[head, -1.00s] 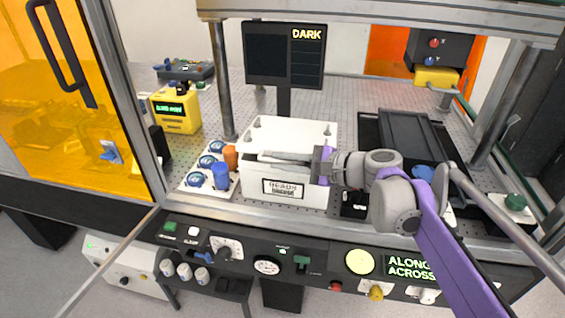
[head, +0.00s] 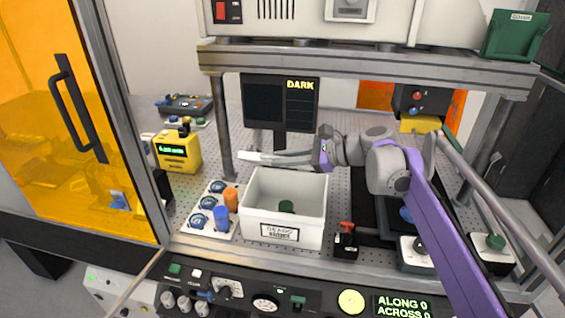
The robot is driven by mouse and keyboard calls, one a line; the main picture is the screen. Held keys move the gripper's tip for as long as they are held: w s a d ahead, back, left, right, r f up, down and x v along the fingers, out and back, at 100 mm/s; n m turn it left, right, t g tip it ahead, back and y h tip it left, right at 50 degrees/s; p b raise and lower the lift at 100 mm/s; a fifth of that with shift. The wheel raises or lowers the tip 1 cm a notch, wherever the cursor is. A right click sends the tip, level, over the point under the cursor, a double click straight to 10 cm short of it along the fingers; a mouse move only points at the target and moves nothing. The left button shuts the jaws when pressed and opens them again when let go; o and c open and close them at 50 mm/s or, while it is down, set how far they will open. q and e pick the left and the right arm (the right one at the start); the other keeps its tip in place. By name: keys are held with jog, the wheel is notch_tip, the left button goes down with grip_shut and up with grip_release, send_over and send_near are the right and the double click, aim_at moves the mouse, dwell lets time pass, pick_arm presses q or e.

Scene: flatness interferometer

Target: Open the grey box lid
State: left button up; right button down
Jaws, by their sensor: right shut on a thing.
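The pale grey box (head: 257,222) with a printed label on its front stands in the middle of the bench. Its top is open, and a dark green item (head: 286,207) shows inside. My right gripper (head: 264,157) reaches in from the right, above and behind the box's back rim. Its long grey fingers are shut on a thin pale piece (head: 249,156) at their tips. The full lid does not show clearly; I cannot tell whether this piece is its edge. My left gripper is out of view.
A mat with blue-ringed discs, an orange cylinder (head: 231,199) and a blue cylinder (head: 221,218) is left of the box. A red-handled switch (head: 346,238) stands right of it. The monitor (head: 281,104) is behind. A control panel (head: 250,292) runs along the front.

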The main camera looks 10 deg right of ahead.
jog(key=shift+w+d, duration=0.1)
dwell(0.3)
jog(key=c, duration=0.9)
grip_release()
jog(key=shift+w, duration=0.1)
jog(key=v, duration=1.1)
jog(key=shift+f, duration=0.1)
